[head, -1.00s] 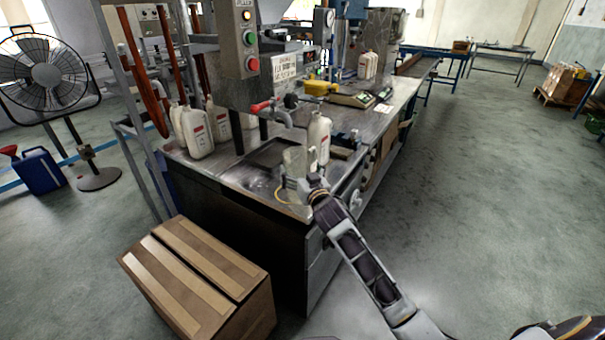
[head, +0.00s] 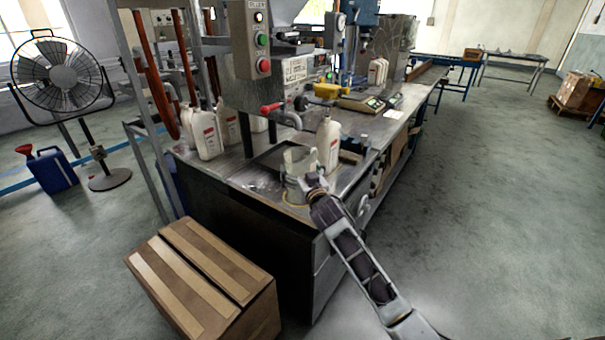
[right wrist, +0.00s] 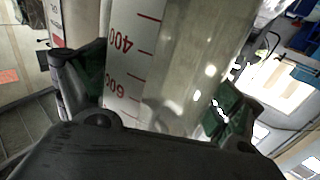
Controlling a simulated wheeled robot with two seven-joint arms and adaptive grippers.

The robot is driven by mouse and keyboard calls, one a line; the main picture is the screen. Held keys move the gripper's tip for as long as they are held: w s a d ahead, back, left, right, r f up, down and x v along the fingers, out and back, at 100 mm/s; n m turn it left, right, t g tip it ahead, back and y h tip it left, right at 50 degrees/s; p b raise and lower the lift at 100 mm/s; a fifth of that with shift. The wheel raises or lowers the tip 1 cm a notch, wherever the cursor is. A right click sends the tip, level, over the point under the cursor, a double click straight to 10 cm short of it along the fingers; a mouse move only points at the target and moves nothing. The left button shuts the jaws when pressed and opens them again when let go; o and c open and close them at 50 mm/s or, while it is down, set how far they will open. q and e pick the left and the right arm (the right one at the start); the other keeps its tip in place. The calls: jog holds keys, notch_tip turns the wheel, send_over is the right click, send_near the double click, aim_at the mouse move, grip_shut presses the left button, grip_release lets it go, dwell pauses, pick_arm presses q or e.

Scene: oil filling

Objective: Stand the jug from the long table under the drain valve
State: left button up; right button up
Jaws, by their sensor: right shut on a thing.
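The jug (head: 297,161) is a translucent grey measuring jug, at the near end of the metal table (head: 235,173). In the right wrist view the jug (right wrist: 170,70) fills the middle, with red graduation marks on its wall. My right gripper (head: 308,186) is shut on the jug, one finger on each side of it. The drain valve (head: 283,113), a grey spout with a red handle, is on the filling machine just behind and left of the jug. Whether the jug's base touches the table I cannot tell. My left gripper is not in view.
A white bottle (head: 328,145) stands close to the right of the jug. More white bottles (head: 207,134) stand on the left of the table. A cardboard box (head: 203,280) is on the floor in front. Clear floor lies to the right.

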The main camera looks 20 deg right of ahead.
jog(key=shift+w+a+f, duration=0.1)
jog(key=shift+w+a, duration=0.15)
jog(key=shift+w, duration=0.05)
jog(key=o, duration=0.6)
jog(key=shift+o, duration=0.8)
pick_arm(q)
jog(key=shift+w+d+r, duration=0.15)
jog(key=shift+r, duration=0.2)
pick_arm(e)
jog(key=shift+s+f, duration=0.1)
jog(key=shift+s, duration=0.45)
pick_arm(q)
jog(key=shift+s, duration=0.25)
pick_arm(e)
jog(key=s, duration=1.1)
jog(key=shift+d, duration=0.2)
